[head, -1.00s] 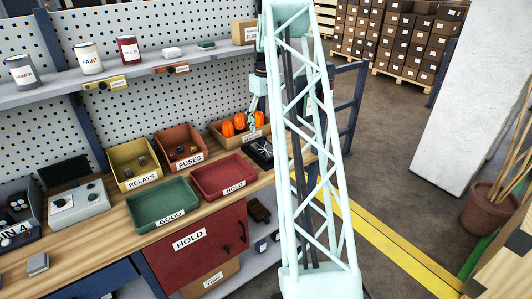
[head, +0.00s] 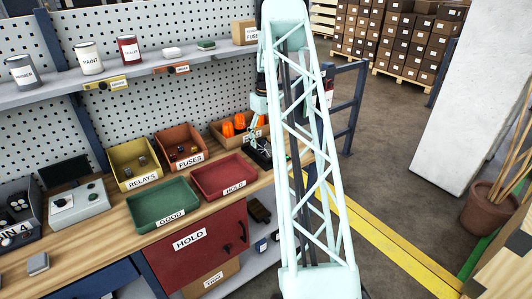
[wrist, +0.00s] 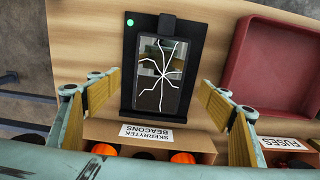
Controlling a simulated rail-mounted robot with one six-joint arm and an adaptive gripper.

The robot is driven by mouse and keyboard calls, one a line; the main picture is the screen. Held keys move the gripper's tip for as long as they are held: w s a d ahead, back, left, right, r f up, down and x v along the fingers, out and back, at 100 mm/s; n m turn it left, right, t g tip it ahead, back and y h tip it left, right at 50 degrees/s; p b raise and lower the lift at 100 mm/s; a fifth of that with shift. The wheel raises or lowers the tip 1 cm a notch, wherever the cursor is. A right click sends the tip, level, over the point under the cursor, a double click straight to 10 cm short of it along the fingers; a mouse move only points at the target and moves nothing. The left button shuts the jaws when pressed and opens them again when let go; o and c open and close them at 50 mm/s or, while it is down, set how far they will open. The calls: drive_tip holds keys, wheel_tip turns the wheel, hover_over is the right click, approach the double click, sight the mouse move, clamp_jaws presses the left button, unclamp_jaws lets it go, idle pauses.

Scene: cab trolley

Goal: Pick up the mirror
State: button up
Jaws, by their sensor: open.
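The mirror (wrist: 174,66) is a dark rectangular panel with white crack lines spreading from its middle. It lies on a black plate or stand (wrist: 128,88) with a green light at one corner, on the wooden bench. In the head view the mirror (head: 264,149) is small and partly hidden by my gripper and arm. My gripper (wrist: 157,90) is open and empty, its two yellow-padded fingers apart on either side of the mirror's near end in the wrist view. I cannot tell the exact height of the fingers above it.
A box labelled beacons (wrist: 150,143) with orange items stands close under my fingers in the wrist view. The red HOLD tray (head: 224,178) and the FUSES bin (head: 181,147) are nearby, with the green GOOD tray (head: 162,206) further left. A shelf (head: 160,75) runs above the bench.

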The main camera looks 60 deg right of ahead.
sight(266, 149)
drive_tip(key=shift+f, duration=2.6)
drive_tip(key=shift+c, duration=0.3)
drive_tip(key=c, duration=1.1)
